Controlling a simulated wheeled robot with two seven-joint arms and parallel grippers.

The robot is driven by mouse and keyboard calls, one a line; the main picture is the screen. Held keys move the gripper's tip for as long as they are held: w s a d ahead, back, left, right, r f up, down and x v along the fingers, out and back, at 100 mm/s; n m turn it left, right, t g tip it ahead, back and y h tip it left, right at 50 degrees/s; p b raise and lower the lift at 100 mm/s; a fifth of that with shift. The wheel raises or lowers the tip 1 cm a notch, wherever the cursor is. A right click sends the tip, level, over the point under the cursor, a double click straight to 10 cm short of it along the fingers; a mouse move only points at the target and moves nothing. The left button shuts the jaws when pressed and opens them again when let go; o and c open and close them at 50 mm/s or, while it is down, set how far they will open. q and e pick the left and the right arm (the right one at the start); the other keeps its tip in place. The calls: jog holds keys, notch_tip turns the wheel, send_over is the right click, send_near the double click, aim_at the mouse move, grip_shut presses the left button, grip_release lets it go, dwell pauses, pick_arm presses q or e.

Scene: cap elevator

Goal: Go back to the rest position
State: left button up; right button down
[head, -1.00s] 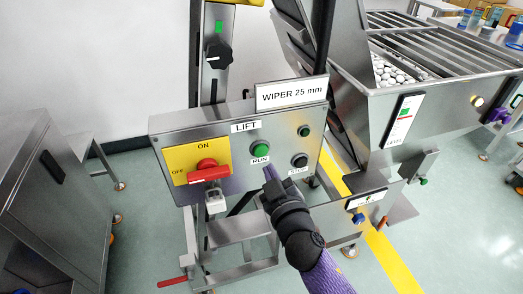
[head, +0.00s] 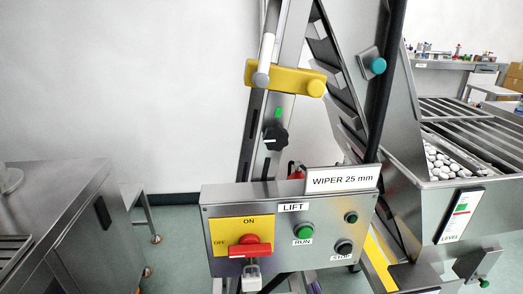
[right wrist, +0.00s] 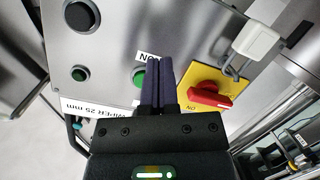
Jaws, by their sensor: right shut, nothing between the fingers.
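My right gripper (right wrist: 157,62) shows in the right wrist view, with its two dark fingers shut together and nothing between them. The fingers overlap part of the green RUN button (right wrist: 138,77) in that view; I cannot tell the gap to the panel. The lift control box (head: 275,222) stands in the lower middle of the head view, with its green RUN button (head: 304,231), black STOP button (head: 344,247) and red switch (head: 250,246) on a yellow plate. My left gripper is not in view.
The steel elevator hopper (head: 455,215) with white caps (head: 440,160) stands at the right. A steel cabinet (head: 60,200) stands at the left. A yellow clamp bar (head: 285,78) and a black knob (head: 275,136) sit above the box. Floor shows between cabinet and box.

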jog(key=s+d+f+m+g+p, duration=0.15)
jog(key=s+f+g, duration=0.25)
jog(key=s+f, duration=0.55)
jog(key=s+d+f+g+p, duration=0.15)
jog(key=s+f+g, duration=0.35)
jog(key=s+f, duration=0.5)
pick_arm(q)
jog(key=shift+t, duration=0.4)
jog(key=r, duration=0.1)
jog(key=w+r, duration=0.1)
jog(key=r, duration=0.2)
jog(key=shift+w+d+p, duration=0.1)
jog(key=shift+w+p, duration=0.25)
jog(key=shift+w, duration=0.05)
pick_arm(e)
jog(key=s+d+f+g, duration=0.1)
jog(key=s+f+g, duration=0.1)
jog(key=s, duration=0.6)
jog(key=s+d+f+m+g+h, duration=0.1)
jog(key=s+d+f+g, duration=0.1)
jog(key=s, duration=0.7)
jog(key=s+d+f+m+g, duration=0.1)
jog(key=s+d+f+g, duration=0.1)
jog(key=s, duration=0.6)
jog(key=shift+s+f+g, duration=0.2)
jog(key=shift+f+g, duration=0.3)
jog(key=shift+g, duration=0.1)
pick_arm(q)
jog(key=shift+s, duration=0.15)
